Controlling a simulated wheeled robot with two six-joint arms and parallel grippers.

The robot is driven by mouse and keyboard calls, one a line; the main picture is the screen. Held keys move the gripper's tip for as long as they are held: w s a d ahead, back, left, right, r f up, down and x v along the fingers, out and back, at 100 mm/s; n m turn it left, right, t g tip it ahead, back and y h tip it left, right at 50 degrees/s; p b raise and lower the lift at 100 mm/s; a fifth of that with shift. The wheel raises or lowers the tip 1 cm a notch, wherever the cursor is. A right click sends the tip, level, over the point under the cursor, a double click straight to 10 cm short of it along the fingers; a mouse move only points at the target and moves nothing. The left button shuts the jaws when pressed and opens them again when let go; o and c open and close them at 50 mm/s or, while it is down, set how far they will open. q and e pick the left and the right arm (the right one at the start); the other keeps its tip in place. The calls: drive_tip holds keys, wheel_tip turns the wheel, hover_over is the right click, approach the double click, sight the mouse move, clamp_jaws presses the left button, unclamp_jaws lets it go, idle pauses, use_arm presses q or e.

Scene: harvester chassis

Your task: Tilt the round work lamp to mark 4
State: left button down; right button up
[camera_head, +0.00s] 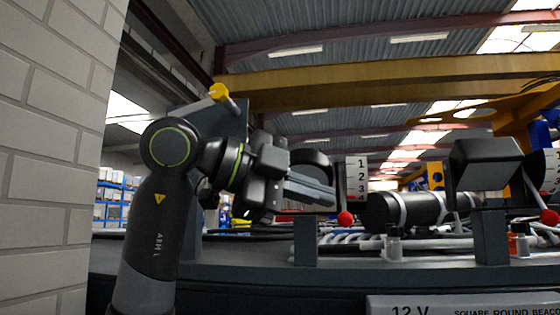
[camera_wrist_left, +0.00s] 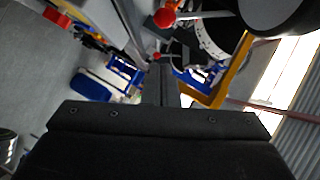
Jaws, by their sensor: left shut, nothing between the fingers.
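The round work lamp (camera_head: 312,160) is dark and stands partly behind my left gripper in the head view. Its dark round body (camera_wrist_left: 275,14) fills the top right of the left wrist view. A red knob (camera_head: 345,218) sits just below the plate; in the wrist view the red knob (camera_wrist_left: 164,17) is on a thin rod leading towards the lamp. My left gripper (camera_head: 332,198) is shut and empty, close to the knob; I cannot tell whether they touch.
A square lamp (camera_head: 487,160) with its own scale and red knob (camera_head: 550,217) stands at right. A brick wall (camera_head: 50,150) bounds the left. A label plate (camera_head: 460,305) is at the front.

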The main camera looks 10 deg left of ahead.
use_arm(q)
drive_tip(key=w+p, duration=0.1)
drive_tip(key=w+d+f+p, duration=0.1)
drive_tip(key=w+f, duration=0.1)
drive_tip(key=w, duration=0.1)
drive_tip(key=shift+d+p, duration=0.3)
drive_tip(key=shift+p, duration=0.1)
drive_tip(key=shift+s, duration=0.1)
